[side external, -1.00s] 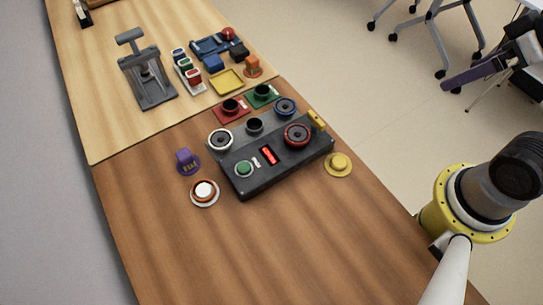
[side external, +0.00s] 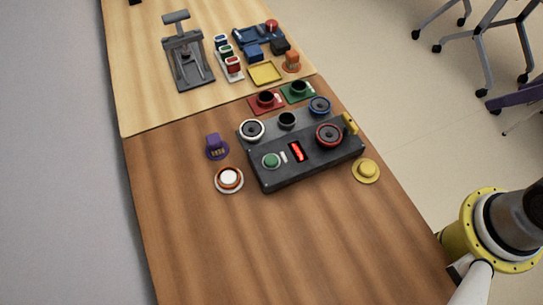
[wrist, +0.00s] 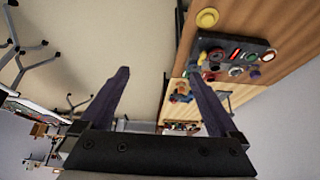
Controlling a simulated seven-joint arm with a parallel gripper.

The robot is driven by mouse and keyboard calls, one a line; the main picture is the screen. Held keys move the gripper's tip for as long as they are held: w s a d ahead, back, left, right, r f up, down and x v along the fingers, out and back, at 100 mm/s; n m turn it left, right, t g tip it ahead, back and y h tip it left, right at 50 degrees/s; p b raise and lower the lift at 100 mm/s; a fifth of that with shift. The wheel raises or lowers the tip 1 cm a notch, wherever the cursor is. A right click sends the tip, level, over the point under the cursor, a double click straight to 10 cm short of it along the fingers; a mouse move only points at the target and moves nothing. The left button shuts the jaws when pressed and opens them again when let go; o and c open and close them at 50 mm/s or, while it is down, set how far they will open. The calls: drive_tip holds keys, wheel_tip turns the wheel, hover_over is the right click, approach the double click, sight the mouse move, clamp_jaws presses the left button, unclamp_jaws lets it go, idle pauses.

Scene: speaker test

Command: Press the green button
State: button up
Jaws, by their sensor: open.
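The green button (side external: 271,161) is a round cap near the left front corner of a dark control box (side external: 315,165) on the wooden table. In the side view only a purple finger shows at the right edge, over the floor and well away from the button.
The box also carries a red-ringed knob (side external: 329,134) and a white-ringed knob (side external: 252,130). A yellow button (side external: 366,170), an orange-and-white button (side external: 229,178) and a purple switch (side external: 215,147) stand around it. A grey press (side external: 188,58) stands farther back.

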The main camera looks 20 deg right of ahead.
clamp_jaws()
idle(1.5)
